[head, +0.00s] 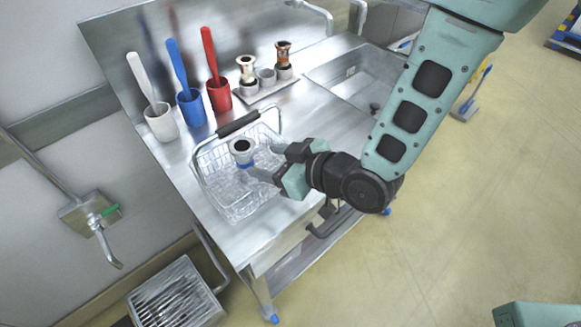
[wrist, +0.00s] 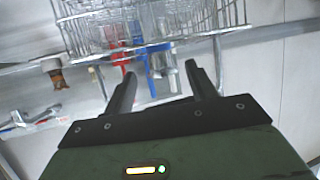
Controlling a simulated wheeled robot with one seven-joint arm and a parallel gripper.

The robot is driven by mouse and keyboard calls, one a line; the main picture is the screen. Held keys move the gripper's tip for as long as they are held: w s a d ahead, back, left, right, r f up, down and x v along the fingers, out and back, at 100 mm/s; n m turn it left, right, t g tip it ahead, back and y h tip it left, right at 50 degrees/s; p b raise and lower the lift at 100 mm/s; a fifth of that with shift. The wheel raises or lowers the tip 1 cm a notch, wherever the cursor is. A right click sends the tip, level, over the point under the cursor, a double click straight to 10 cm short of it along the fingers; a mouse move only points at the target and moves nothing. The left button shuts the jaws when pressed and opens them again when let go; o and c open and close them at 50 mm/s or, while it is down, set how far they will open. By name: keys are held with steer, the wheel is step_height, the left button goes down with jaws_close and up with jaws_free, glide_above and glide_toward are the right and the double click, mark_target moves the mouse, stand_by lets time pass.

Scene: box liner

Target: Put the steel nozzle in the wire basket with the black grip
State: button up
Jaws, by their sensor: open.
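The wire basket (head: 232,207) with its black grip (head: 238,123) stands on the steel counter in the head view; its mesh fills the top of the wrist view (wrist: 95,27). The steel nozzle (head: 242,147), with a dark round opening and a blue band, shows inside the basket's outline. I cannot tell whether it touches the basket floor. My gripper (head: 260,160) is open, its fingertips beside the nozzle over the basket. In the wrist view the fingers (wrist: 160,72) stand apart, and I cannot make out the nozzle clearly between them.
White (head: 161,122), blue (head: 191,108) and red (head: 219,96) cups with handled tools stand behind the basket. A rack (head: 267,90) holds two copper-coloured nozzles. A sink (head: 350,75) lies to the right. The counter's front edge is close to my wrist.

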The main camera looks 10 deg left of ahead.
steer(key=b+v, duration=0.1)
steer(key=v, duration=0.4)
steer(key=shift+s+d+r, duration=0.15)
steer(key=shift+d+r, duration=0.05)
steer(key=shift+d, duration=0.1)
steer(key=s+d+r+m+g+h, duration=0.2)
steer(key=s+d+h, duration=0.4)
steer(key=d, duration=0.3)
steer(key=s+d+r+m+g+h, duration=0.3)
steer(key=s+d+r+h, duration=0.2)
steer(key=d, duration=0.4)
steer(key=shift+s+d+r+g+h, duration=0.35)
steer(key=shift+s+g+h, duration=0.05)
steer(key=shift+s, duration=0.5)
